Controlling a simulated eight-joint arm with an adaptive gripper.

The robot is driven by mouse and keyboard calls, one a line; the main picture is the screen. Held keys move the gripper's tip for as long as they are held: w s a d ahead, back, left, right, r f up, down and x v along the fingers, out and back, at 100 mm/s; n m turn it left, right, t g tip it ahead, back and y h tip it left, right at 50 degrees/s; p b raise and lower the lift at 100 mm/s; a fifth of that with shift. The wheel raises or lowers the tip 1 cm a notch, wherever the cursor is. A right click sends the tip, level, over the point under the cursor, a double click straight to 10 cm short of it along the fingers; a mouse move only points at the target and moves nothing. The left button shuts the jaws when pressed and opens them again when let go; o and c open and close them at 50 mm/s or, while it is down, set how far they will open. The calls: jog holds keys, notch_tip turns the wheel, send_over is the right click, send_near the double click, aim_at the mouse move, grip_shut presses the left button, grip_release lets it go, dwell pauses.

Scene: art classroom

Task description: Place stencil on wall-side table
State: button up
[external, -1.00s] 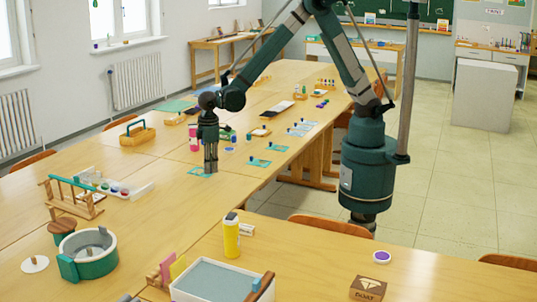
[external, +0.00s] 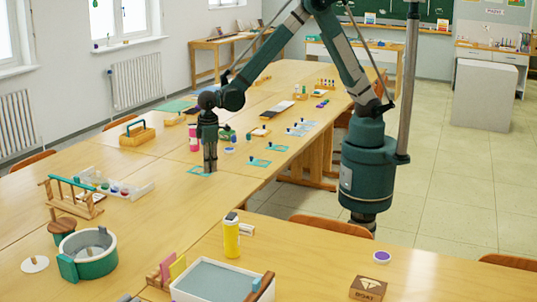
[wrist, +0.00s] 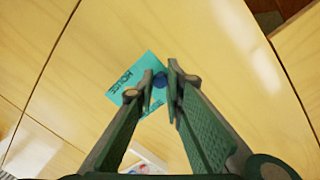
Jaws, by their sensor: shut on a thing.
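The stencil is a flat teal card with dark lettering and a blue knob; it shows in the wrist view (wrist: 128,82) and beneath my gripper in the external view (external: 198,170). My gripper (external: 210,170) points straight down over the long wooden table. In the wrist view my gripper (wrist: 160,82) is shut on the stencil's blue knob. The fingers hide part of the card. I cannot tell whether the card touches the tabletop. A wooden table (external: 219,42) stands by the wall at the back.
Other teal stencils with knobs (external: 258,162) lie right of my gripper. A pink bottle (external: 194,138) stands close behind it. A wooden caddy (external: 137,137) and a paint rack (external: 122,186) are to the left. Bare tabletop (external: 70,160) lies at far left.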

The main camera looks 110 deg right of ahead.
jog(key=s+d+r+m+g+y, duration=0.1)
jog(key=s+d+m, duration=0.6)
jog(key=d+m, duration=0.3)
jog(key=s+d+r+m, duration=0.1)
jog(key=s+d+m, duration=0.6)
jog(key=d, duration=0.4)
jog(key=s+d+m, duration=0.6)
jog(key=s+m, duration=0.3)
jog(key=s, duration=0.1)
jog(key=s+d+m+t+y, duration=0.1)
jog(key=s+d+m, duration=0.4)
jog(key=s+m, duration=0.4)
jog(key=shift+s+d+r+m+p, duration=0.3)
jog(key=shift+s+d+m, duration=0.1)
jog(key=shift+s, duration=0.15)
jog(key=shift+f, duration=0.1)
jog(key=shift+f+b, duration=0.7)
jog(key=shift+f, duration=2.2)
jog(key=shift+f, duration=0.1)
jog(key=shift+f+b, duration=0.55)
jog(key=shift+f, duration=1.45)
